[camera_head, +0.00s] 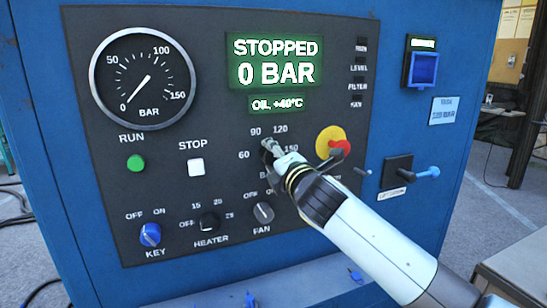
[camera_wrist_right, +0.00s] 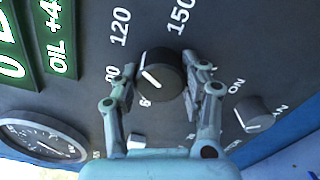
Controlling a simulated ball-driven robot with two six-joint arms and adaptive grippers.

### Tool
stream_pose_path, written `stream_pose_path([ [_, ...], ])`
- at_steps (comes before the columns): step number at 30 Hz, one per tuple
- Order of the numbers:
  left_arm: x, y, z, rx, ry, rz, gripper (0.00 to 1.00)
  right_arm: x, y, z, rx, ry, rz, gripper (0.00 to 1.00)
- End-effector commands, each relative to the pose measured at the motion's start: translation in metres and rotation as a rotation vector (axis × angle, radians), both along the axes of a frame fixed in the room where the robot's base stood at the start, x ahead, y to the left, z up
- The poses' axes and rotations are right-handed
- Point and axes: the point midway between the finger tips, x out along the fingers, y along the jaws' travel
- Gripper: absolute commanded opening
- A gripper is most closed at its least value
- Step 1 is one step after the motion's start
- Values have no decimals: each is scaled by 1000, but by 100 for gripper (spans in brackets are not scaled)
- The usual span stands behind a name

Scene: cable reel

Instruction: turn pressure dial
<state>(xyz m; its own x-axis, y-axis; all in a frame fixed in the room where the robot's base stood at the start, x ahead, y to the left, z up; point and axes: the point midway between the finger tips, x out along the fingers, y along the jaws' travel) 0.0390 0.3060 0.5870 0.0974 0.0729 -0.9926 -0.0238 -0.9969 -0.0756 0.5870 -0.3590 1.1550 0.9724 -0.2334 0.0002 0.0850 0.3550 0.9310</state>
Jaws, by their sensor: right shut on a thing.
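The pressure dial (camera_wrist_right: 165,72) is a round black knob with a white pointer line, in the right wrist view. Its scale shows 120, 150 and partly hidden numbers; the exact setting is unclear. My right gripper (camera_wrist_right: 160,82) has one finger on each side of the knob and is shut on it. In the head view my right gripper (camera_head: 270,150) covers the dial, among the marks 60, 90, 120 and 150. The display (camera_head: 275,62) reads STOPPED, 0 BAR. The round gauge (camera_head: 143,78) has its needle near 0. My left gripper is not in view.
Right of the dial is a red and yellow switch (camera_head: 332,142). The fan knob (camera_head: 263,212), heater knob (camera_head: 209,222) and blue key switch (camera_head: 150,234) sit below. A green run button (camera_head: 135,163) and white stop button (camera_head: 196,167) are to the left.

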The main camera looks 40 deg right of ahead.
Motion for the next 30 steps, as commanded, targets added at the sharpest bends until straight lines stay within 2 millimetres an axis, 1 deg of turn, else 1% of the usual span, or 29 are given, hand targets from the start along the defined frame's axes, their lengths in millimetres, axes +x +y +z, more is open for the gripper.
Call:
stream_pose_path([
  [9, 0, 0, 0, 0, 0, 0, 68, 0, 0, -1, 0, 2, -1, 12],
  [10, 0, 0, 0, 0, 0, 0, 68, 0, 0, -1, 0, 2, -1, 48],
  [12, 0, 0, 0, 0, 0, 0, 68, 0, 0, -1, 0, 2, -1, 57],
  [15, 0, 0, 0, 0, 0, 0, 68, 0, 0, -1, 0, 2, -1, 68],
  [24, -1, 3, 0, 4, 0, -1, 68, -3, 1, 0, -1, 1, 0, 68],
  [26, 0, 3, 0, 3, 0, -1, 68, -8, 2, -1, -1, 1, 1, 68],
  [29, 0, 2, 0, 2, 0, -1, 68, -24, 6, -2, 0, 4, -1, 68],
  [30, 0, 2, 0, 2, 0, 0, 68, -32, 8, -2, 0, 3, 0, 68],
])
